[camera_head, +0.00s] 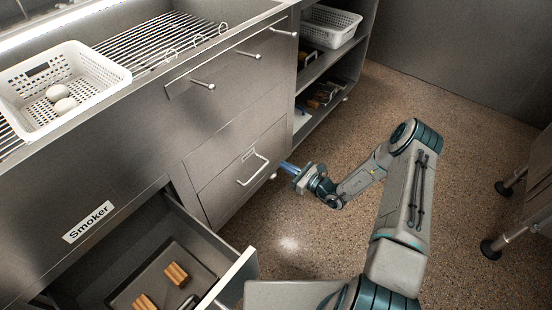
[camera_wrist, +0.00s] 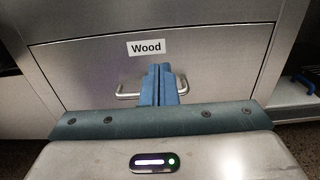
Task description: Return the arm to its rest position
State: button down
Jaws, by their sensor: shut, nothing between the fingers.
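My gripper (camera_head: 289,168) is at the end of my arm, in front of the closed lower drawer (camera_head: 243,170) of the steel cabinet. In the wrist view my gripper (camera_wrist: 158,70) has its blue fingers together with nothing between them. Behind the fingers is the drawer labelled "Wood" (camera_wrist: 146,48) with its metal handle (camera_wrist: 128,94). The fingers overlap the handle in that view; I cannot tell from it how far apart they are. In the head view the fingertips look apart from the drawer handle (camera_head: 253,170).
An open drawer (camera_head: 240,276) at lower left holds a tray with wooden pieces. A white perforated basket (camera_head: 108,76) with two pale round items stands on the counter. Another white basket (camera_head: 330,26) is on the shelf. Metal legs (camera_head: 492,248) stand at right; the floor (camera_head: 460,130) between is clear.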

jog(key=shift+s+d, duration=0.3)
jog(key=shift+r, duration=0.1)
jog(key=s+a+r+n+g+h+p, duration=0.1)
jog(key=s+r+n+g+p, duration=0.35)
jog(key=r, duration=0.55)
jog(key=s+a+r+n+g+h+p, duration=0.1)
jog(key=s+r+n+g+p, duration=0.4)
jog(key=r, duration=0.6)
jog(key=s+a+r+n+g+h+p, duration=0.1)
jog(key=s+r+n+g+p, duration=0.15)
jog(key=r+n, duration=0.6)
jog(key=s+d+r+n+t+h+p, duration=0.1)
jog(key=s+d+r+n+h+p, duration=0.1)
jog(key=r, duration=0.7)
jog(key=s+d+r+n+t+h+p, duration=0.1)
jog(key=s+d+r+n+h+p, duration=0.1)
jog(key=s+d+r+h+p, duration=0.3)
jog(key=s+d+r+n+t+h+p, duration=0.2)
jog(key=s+r, duration=0.8)
jog(key=r, duration=0.5)
jog(key=d+n+h+p, duration=0.1)
jog(key=d+h+p, duration=0.1)
jog(key=d+p, duration=0.1)
jog(key=shift+s+d+r, duration=0.2)
jog(key=shift+s+d, duration=0.05)
jog(key=shift+d, duration=0.45)
jog(key=shift+a, duration=0.1)
